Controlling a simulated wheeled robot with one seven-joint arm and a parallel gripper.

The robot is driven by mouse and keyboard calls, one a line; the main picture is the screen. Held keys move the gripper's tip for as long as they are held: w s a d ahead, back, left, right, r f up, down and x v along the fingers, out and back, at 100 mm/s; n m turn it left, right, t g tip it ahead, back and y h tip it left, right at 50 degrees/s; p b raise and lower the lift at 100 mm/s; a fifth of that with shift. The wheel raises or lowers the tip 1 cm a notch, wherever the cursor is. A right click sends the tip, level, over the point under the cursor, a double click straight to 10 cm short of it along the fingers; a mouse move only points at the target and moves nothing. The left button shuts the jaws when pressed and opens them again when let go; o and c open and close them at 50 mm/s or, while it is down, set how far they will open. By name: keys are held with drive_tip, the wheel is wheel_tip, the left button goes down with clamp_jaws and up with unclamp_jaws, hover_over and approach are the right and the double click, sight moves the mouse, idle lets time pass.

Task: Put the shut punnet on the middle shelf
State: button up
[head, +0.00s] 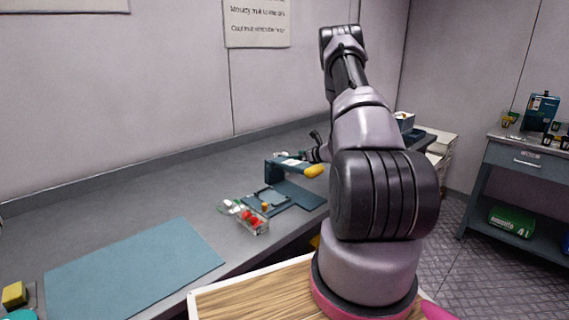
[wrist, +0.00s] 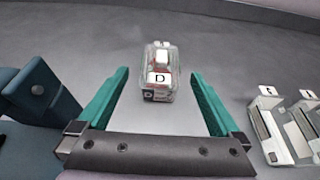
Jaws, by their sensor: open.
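A clear shut punnet (wrist: 160,66) with a white label marked D and something reddish inside stands on the grey bench in the wrist view. My gripper (wrist: 160,76) is open, its two teal fingers spread wide. The punnet lies ahead between the fingertips, and no finger visibly touches it. In the head view my gripper end is small and dark beyond the blue stand, and its fingers are not clear. No middle shelf can be made out for certain.
An open punnet of red berries (head: 254,220) stands near the bench's front edge. A blue mat (head: 135,268) lies left. White labelled holders (wrist: 296,128) are at right. A side table (head: 518,160) stands far right.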

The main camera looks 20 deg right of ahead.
sight(287, 154)
drive_tip(key=x, duration=0.5)
drive_tip(key=shift+w+f, duration=0.2)
drive_tip(key=shift+w, duration=0.2)
drive_tip(key=shift+c, duration=0.3)
drive_tip(key=c, duration=1.5)
